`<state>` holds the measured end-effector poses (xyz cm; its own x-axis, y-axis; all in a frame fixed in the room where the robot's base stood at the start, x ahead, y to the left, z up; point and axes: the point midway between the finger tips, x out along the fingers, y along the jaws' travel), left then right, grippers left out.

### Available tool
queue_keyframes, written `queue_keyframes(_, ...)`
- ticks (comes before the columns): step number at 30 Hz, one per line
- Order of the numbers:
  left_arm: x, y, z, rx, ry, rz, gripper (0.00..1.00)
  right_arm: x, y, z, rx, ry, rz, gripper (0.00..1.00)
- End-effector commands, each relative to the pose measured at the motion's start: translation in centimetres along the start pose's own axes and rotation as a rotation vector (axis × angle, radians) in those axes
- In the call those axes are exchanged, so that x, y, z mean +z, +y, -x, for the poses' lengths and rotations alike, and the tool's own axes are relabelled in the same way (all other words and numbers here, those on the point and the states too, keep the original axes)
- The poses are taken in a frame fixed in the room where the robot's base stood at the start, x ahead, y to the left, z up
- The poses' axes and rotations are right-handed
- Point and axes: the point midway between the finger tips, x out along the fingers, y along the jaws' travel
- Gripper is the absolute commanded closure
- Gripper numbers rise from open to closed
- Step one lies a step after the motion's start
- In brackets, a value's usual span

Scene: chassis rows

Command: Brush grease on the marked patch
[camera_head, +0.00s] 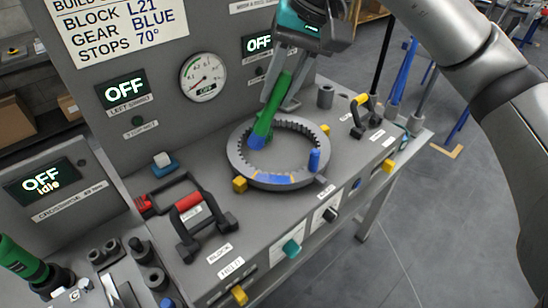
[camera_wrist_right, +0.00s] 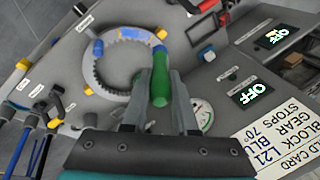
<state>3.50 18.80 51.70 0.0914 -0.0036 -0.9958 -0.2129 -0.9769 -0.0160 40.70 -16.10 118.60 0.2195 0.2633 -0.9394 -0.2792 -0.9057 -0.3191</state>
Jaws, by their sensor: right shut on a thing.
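My right gripper (camera_head: 281,92) is shut on the green handle of a brush (camera_head: 270,110). The brush tilts down, and its blue tip (camera_head: 258,140) shows over the left inner side of the toothed ring (camera_head: 236,156); I cannot tell whether it touches. The ring lies flat on the grey bench. A blue patch (camera_head: 275,180) between tan marks is on its near rim. In the right wrist view my gripper (camera_wrist_right: 162,82) holds the green handle (camera_wrist_right: 160,88); the ring (camera_wrist_right: 125,93) and its blue patch (camera_wrist_right: 98,48) show beyond. My left gripper is out of view.
Yellow blocks (camera_head: 239,184) sit around the ring. A red-and-black handle (camera_head: 190,212) is at the left, a yellow-and-black handle (camera_head: 363,112) at the right. The upright panel with a gauge (camera_head: 204,77) rises behind.

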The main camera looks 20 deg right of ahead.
Motion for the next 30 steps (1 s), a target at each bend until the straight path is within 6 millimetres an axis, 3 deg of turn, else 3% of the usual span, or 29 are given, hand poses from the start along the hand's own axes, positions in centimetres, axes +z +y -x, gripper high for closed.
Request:
queue_keyframes(20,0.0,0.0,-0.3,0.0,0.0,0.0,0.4,0.0,0.1,-0.3,0.0,0.0,0.0,1.0)
queue_keyframes(30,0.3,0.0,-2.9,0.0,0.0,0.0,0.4,0.4,1.1,-3.0,0.001,0.0,0.0,1.0)
